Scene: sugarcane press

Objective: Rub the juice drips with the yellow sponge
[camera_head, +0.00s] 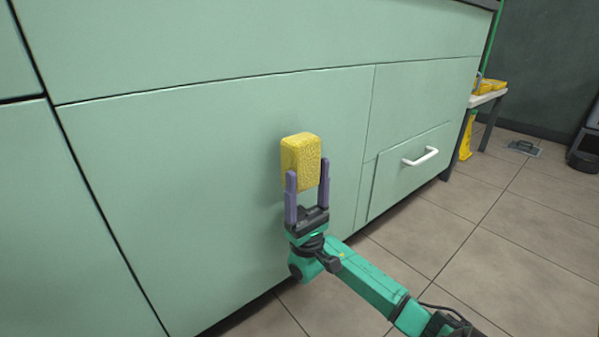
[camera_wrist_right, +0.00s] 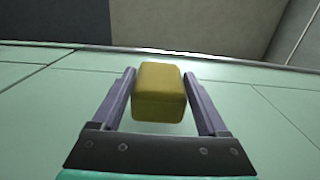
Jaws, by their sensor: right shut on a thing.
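The yellow sponge (camera_head: 301,160) is a rounded block, held upright between the purple fingers of my right gripper (camera_head: 308,185) in the head view. My right gripper is shut on it, with the sponge in front of the pale green cabinet front (camera_head: 200,180). I cannot tell whether the sponge touches the panel. The right wrist view shows the sponge (camera_wrist_right: 160,92) between the fingers of the right gripper (camera_wrist_right: 163,95). No juice drips can be made out in either view. My left gripper is not in view.
A drawer with a white handle (camera_head: 420,157) is at the cabinet's right. Beyond it stands a small bench (camera_head: 487,98) with yellow things on top, and a yellow object (camera_head: 466,137) below. A dark appliance (camera_head: 584,150) stands at the far right. The tiled floor (camera_head: 490,240) is open.

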